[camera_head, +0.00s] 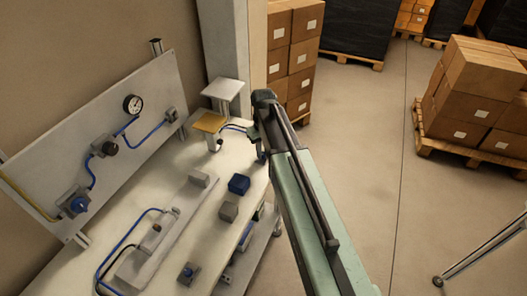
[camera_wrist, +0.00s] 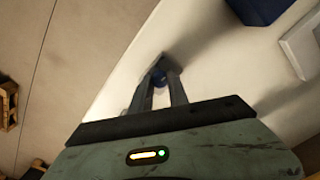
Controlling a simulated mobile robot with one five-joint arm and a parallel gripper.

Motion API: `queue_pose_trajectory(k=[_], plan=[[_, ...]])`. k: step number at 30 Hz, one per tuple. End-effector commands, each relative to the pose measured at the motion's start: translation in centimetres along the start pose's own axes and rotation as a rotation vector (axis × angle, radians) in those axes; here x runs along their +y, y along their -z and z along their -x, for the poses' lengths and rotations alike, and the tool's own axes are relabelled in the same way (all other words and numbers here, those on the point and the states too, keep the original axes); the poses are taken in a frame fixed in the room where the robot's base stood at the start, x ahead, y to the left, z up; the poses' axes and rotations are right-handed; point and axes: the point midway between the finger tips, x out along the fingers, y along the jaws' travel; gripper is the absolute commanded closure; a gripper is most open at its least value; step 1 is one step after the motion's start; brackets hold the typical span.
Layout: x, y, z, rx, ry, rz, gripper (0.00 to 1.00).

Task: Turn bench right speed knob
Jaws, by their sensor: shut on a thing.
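In the head view my gripper (camera_head: 262,153) reaches down at the right edge of the pale bench (camera_head: 165,205). There the knob is hidden behind my arm. I cannot tell which way the knob is turned.
A panel (camera_head: 110,140) with a gauge and tubes is at left. Open floor (camera_head: 375,180) lies right.

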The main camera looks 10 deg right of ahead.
Motion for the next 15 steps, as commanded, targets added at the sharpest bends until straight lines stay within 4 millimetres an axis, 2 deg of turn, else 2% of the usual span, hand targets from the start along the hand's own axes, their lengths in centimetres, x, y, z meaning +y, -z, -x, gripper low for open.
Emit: queue_pose_trajectory(k=[15], plan=[[-0.01, -0.05, -0.02, 0.000, 0.001, 0.078, 1.00]])
